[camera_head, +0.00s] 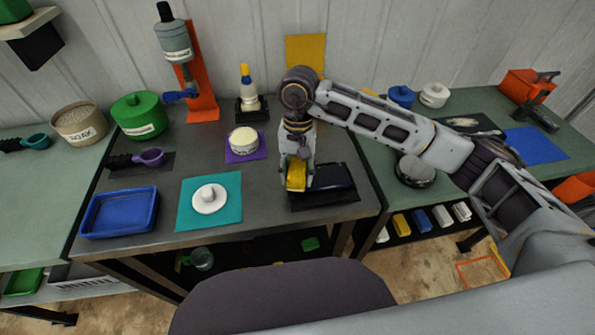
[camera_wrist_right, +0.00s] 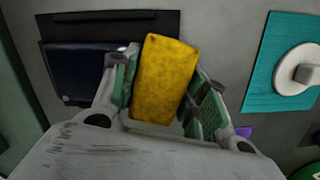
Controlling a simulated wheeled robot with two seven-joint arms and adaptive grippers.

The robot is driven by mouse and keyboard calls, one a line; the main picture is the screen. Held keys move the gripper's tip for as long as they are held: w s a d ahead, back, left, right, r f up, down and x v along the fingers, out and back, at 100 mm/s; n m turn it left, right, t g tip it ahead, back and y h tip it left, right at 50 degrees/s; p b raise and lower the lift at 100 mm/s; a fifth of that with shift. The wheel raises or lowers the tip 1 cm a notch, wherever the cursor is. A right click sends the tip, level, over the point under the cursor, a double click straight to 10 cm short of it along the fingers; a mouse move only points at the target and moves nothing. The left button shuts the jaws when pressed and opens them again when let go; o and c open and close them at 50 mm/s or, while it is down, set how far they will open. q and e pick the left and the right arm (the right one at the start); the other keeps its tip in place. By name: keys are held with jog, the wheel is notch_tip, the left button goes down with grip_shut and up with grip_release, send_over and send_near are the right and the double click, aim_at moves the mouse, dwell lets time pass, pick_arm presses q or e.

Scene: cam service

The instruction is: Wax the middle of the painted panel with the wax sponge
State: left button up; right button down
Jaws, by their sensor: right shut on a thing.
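My right gripper (camera_head: 297,170) is shut on a yellow block-shaped sponge (camera_head: 296,177). The sponge also shows between the green-padded fingers in the right wrist view (camera_wrist_right: 164,79). A glossy dark blue panel (camera_head: 333,178) lies on a black mat at the front right of the middle table; it also shows in the right wrist view (camera_wrist_right: 78,72). The sponge is by the panel's left end in the head view. I cannot tell whether it touches anything below. The gripper and sponge may hide part of the panel. My left gripper is not in view.
A white knobbed disc (camera_head: 209,198) sits on a teal mat left of the gripper. A blue tray (camera_head: 119,212) is further left. Behind are a cream round tin (camera_head: 244,140) on a purple mat and a bottle (camera_head: 247,92). Bare tabletop lies between the mats.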

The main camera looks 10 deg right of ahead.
aim_at(314, 180)
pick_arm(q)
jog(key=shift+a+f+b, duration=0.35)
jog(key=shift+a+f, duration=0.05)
pick_arm(e)
jog(key=shift+f, duration=0.35)
dwell(0.4)
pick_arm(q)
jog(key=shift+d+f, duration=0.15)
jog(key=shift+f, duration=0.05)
pick_arm(e)
jog(key=shift+f, duration=0.15)
dwell(0.4)
pick_arm(q)
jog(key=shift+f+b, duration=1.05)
jog(key=shift+b, duration=0.2)
pick_arm(e)
jog(key=shift+d, duration=2.3)
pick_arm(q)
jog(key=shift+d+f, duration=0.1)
